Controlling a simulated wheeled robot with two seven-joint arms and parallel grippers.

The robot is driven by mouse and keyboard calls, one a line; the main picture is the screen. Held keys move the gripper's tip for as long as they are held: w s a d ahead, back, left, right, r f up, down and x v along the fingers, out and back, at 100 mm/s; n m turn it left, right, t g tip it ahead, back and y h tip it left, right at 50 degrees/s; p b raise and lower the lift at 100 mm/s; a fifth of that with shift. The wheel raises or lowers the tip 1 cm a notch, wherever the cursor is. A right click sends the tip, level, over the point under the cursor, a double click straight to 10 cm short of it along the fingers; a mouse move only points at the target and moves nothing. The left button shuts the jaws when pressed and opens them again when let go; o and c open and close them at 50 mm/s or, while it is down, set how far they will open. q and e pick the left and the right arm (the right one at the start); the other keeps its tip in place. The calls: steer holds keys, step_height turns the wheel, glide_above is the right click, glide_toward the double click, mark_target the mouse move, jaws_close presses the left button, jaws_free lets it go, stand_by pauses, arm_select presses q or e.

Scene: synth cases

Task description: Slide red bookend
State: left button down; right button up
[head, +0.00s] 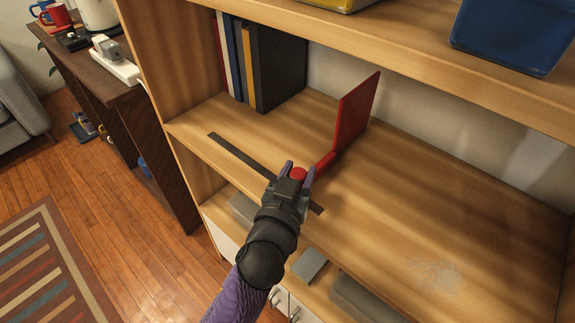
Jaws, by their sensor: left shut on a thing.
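The red bookend (356,113) stands upright on the middle wooden shelf (440,210), right of a row of books (262,66), with bare shelf between them. A red bar runs from its foot toward the shelf's front and ends in a round red knob. My left gripper (298,174) is shut on this knob at the front of the shelf. A dark strip (240,155) lies along the shelf and passes under or behind my gripper; I cannot tell which. My right gripper is not in view.
An upper shelf (420,62) overhangs the back, with a blue bin (514,36) on it. The shelf right of the bookend is clear. Grey boxes (310,264) sit on the shelf below. A dark sideboard (130,130) stands at the left.

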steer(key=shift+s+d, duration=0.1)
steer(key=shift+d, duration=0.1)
arm_select(q)
steer(key=c, duration=0.7)
jaws_free()
steer(key=o, duration=0.4)
steer(key=shift+o, duration=0.2)
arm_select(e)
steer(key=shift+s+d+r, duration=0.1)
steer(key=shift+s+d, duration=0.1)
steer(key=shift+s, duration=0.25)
